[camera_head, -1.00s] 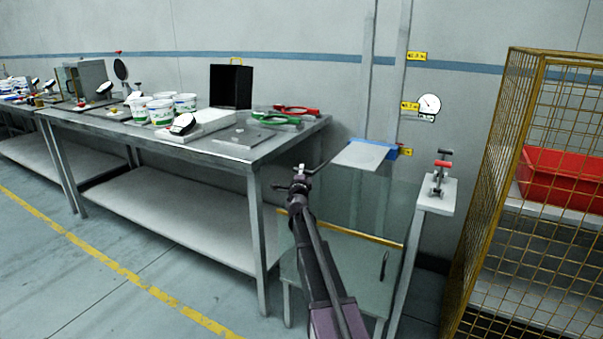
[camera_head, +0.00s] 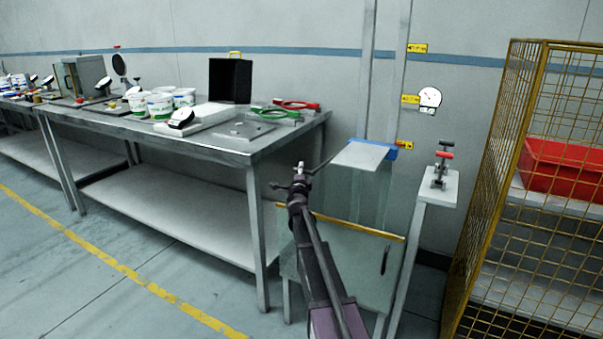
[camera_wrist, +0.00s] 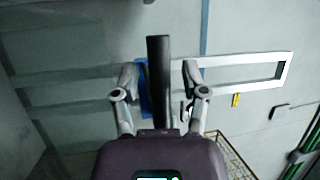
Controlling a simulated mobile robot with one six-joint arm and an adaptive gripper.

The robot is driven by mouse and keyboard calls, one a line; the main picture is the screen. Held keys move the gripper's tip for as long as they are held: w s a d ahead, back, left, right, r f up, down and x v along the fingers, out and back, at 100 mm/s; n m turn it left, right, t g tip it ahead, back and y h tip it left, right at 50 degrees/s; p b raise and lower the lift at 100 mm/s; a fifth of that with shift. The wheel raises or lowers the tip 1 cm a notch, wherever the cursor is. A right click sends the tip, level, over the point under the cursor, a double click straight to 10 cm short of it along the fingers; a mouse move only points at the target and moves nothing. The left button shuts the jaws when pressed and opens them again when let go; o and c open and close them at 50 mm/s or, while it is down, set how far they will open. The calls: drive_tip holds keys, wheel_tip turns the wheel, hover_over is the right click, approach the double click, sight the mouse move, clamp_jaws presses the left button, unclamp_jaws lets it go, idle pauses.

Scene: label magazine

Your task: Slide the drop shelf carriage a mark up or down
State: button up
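The drop shelf carriage is a pale flat shelf (camera_head: 358,155) with a blue edge (camera_head: 391,149), on an upright grey rail (camera_head: 396,75) at the wall. It stands near the lowest yellow mark tag (camera_head: 404,145); two higher tags (camera_head: 410,99) show above. A thin dark bar (camera_head: 323,162) reaches from the shelf's near side toward my gripper (camera_head: 288,178). In the wrist view the dark bar (camera_wrist: 160,80) lies between the fingers of my gripper (camera_wrist: 161,82), with a gap on both sides. The fingers are open around it. Part of the blue (camera_wrist: 143,90) shows behind the left finger.
A steel bench (camera_head: 205,142) with white tubs and red and green tools stands left. A clear panel with a yellow edge (camera_head: 350,226) is below the shelf. A small stand (camera_head: 432,190) with a clamp and a yellow wire cage (camera_head: 500,190) stand right. A dial (camera_head: 429,98) hangs above.

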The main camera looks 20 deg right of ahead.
drive_tip(key=shift+r, duration=0.1)
idle(0.3)
wheel_tip(320, 180, up, 20)
drive_tip(key=p, duration=2)
drive_tip(key=f+b+v, duration=0.1)
drive_tip(key=b+v, duration=0.2)
drive_tip(key=v, duration=1.1)
drive_tip(key=s+a+f+n+g+y+b, duration=0.2)
drive_tip(key=s+a+f+n+y+b, duration=0.1)
drive_tip(key=a+f+n+y, duration=0.3)
drive_tip(key=s+a+f+n+g+y+b, duration=0.2)
drive_tip(key=a+f+n+y, duration=0.4)
drive_tip(key=a+f+n, duration=0.4)
drive_tip(key=shift+s+a+f+g+b, duration=0.45)
drive_tip(key=shift+a+f+g, duration=0.45)
drive_tip(key=shift+a, duration=0.7)
